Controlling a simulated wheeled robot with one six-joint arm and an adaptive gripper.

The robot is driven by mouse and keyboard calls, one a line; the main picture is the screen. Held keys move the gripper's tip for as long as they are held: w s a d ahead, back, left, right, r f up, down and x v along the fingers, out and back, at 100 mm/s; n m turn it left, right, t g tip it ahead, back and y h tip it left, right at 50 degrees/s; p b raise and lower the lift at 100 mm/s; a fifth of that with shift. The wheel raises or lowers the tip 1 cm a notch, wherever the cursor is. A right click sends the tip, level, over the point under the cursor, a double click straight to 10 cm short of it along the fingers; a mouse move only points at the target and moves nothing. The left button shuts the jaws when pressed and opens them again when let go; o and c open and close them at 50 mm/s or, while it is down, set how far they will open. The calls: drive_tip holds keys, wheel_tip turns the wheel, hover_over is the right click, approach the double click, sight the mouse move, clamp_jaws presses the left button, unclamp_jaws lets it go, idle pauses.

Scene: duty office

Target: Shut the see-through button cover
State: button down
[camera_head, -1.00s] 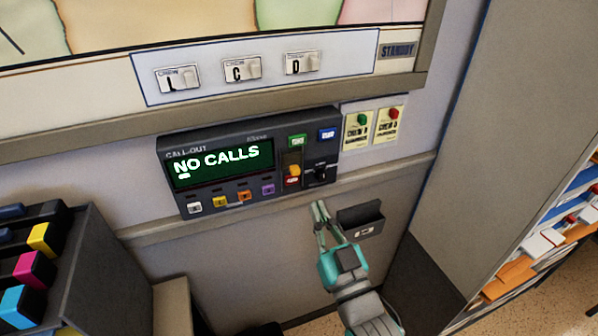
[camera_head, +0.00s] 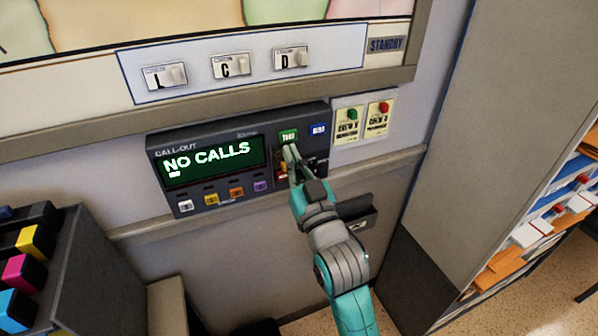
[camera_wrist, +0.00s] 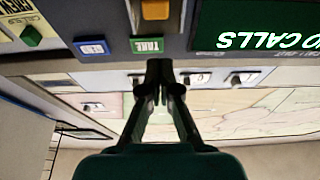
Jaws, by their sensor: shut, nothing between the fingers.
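The call-out panel (camera_head: 222,140) is mounted on the wall, its green screen reading "NO CALLS". A red and orange button (camera_head: 282,177) sits on its right part, partly hidden behind my fingers. In the wrist view an orange button (camera_wrist: 155,9) shows at the top edge, upside down. The see-through cover cannot be made out clearly in either view, so I cannot tell how it stands. My gripper (camera_head: 290,150) is shut and empty, its fingertips in front of the panel just below the green button (camera_head: 288,136). In the wrist view the closed fingertips (camera_wrist: 160,66) lie beside the green button.
A blue button (camera_head: 318,130) is right of the green one. Two crew cards (camera_head: 363,122) with green and red buttons hang to the right. Switches (camera_head: 230,66) sit above, a dark holder (camera_head: 358,208) below. A grey cabinet (camera_head: 475,110) stands right.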

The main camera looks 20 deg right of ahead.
drive_tip(key=shift+w+f, duration=0.35)
drive_tip(key=shift+f, duration=0.25)
drive_tip(key=shift+w+f, duration=0.3)
drive_tip(key=shift+f, duration=0.9)
